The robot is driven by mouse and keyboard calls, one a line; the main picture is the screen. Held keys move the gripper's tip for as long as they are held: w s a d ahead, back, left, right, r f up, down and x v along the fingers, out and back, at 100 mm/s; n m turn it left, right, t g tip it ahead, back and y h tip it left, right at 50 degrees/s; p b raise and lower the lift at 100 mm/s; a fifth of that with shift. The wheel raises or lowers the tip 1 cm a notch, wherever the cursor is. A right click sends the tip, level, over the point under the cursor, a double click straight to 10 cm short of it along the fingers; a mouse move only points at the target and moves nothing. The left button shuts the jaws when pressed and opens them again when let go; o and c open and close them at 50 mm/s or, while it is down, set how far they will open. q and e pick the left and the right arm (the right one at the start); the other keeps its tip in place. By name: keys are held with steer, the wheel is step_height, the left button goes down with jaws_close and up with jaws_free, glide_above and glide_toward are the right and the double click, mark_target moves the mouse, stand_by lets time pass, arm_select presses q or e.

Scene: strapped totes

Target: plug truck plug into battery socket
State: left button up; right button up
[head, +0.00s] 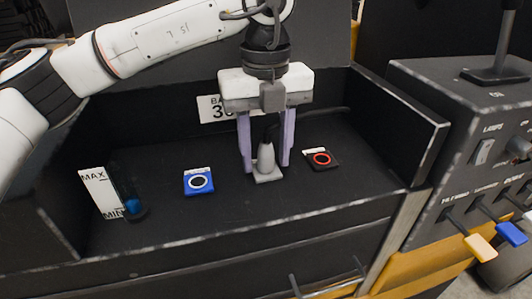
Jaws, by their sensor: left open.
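A grey plug (265,160) with a dark upper part stands upright on a small grey base in the black battery tray. My left gripper (265,160) comes down from above with its two purple fingers apart, one on each side of the plug. I cannot tell whether either finger touches it. A blue square socket (198,182) with a white ring lies to the left of the plug. A black socket with a red ring (321,159) lies to the right. Which is the battery socket is not clear. My right gripper is not in view.
The tray has a raised front edge (250,218) and a right wall (400,115). A MAX/MIN gauge (100,192) with a blue float stands at the left. A partly hidden white label (212,110) is at the back. A control panel with levers (480,165) stands at the right.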

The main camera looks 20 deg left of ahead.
mark_target(266, 132)
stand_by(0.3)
arm_select(q)
jaws_close()
steer(key=shift+r, duration=0.15)
steer(key=shift+r+p, duration=2)
steer(key=shift+r, duration=0.9)
steer(key=shift+r+p, duration=2.1)
steer(key=shift+r, duration=0.9)
